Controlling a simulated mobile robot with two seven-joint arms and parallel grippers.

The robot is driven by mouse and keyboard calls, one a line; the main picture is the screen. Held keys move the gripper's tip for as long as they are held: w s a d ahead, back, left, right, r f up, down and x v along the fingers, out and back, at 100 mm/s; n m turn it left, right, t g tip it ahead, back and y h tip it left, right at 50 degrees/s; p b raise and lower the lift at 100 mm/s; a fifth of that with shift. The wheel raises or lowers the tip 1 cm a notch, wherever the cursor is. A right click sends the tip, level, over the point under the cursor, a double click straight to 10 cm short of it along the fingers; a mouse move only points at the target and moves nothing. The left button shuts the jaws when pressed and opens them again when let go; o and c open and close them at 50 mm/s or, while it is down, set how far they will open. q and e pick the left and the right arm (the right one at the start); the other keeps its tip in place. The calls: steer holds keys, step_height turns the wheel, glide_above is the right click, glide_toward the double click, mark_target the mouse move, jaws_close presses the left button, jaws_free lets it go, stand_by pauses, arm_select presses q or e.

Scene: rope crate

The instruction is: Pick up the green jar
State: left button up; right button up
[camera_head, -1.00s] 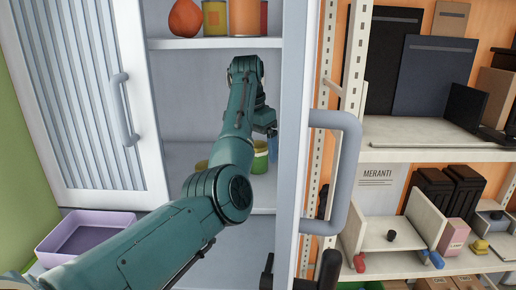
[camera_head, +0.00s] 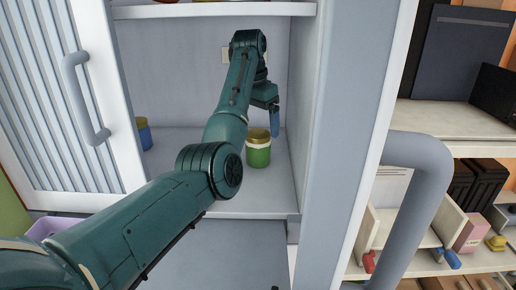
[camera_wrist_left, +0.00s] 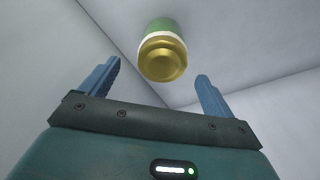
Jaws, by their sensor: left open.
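The green jar (camera_head: 258,152) has a gold lid and a pale band. It stands upright on the cupboard shelf (camera_head: 235,205), near the right wall. My left gripper (camera_head: 274,122) is inside the cupboard, close above and to the right of the jar in the head view. In the left wrist view, my left gripper (camera_wrist_left: 158,72) is open with blue fingers apart. The jar (camera_wrist_left: 162,52) shows lid-first near the fingertips, towards the top of that view. Nothing is gripped. My right gripper is not in view.
A blue jar (camera_head: 144,133) stands at the shelf's left, by the ribbed door (camera_head: 50,110). The upper shelf (camera_head: 210,10) is above my arm. The cupboard's right side (camera_head: 345,130) and a large grey handle (camera_head: 425,180) border the opening. A purple tray (camera_head: 45,228) is lower left.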

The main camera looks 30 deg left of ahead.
mark_target(258, 132)
arm_select(q)
steer(key=shift+w+f+p, duration=0.2)
steer(key=shift+f+p, duration=0.1)
steer(key=shift+f, duration=2.5)
steer(key=c, duration=1.3)
steer(key=shift+r, duration=0.1)
